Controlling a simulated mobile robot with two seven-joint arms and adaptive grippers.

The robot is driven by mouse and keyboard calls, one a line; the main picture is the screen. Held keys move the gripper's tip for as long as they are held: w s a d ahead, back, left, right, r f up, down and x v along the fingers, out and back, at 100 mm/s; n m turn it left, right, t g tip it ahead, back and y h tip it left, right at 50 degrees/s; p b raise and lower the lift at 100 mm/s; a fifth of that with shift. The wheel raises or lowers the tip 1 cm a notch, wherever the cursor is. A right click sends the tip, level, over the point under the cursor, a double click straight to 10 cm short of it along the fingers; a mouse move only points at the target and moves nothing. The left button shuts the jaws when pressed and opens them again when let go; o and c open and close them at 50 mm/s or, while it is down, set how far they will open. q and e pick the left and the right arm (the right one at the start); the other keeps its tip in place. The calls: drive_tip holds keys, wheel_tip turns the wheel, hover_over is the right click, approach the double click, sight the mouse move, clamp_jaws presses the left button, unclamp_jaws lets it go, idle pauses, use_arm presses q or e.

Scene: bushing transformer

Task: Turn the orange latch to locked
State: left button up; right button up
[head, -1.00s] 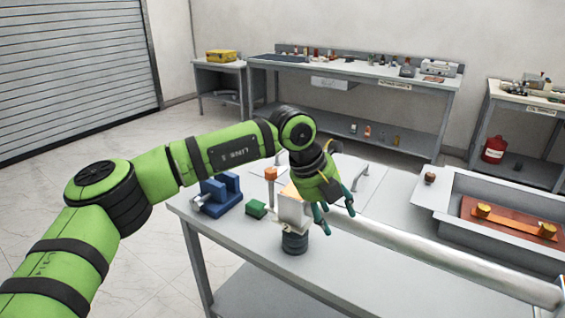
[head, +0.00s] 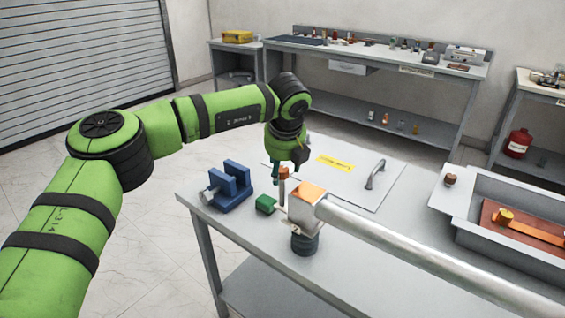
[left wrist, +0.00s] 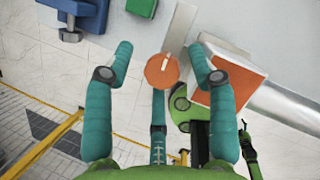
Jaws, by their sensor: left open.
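The orange latch (head: 283,173) looks like a round orange cap on a short post, beside the white box on the table. In the left wrist view the latch (left wrist: 162,70) is an orange disc with a white mark across it. My left gripper (head: 288,172) points down over it, open and empty. In the left wrist view the disc lies between the spread teal fingers of my left gripper (left wrist: 161,50), with a gap on each side. I cannot tell the fingers' exact height. My right gripper is not in view.
The white box with an orange top (head: 311,191) and a thick grey pipe (head: 410,242) stand close to the right of the latch. A green block (head: 265,205) and a blue vise (head: 230,188) lie to the left. A panel with a handle (head: 375,174) is behind.

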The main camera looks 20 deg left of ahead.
use_arm(q)
drive_tip(key=shift+s, duration=0.1)
drive_tip(key=shift+r, duration=0.1)
drive_tip(key=c, duration=1.1)
drive_tip(key=shift+o, duration=0.2)
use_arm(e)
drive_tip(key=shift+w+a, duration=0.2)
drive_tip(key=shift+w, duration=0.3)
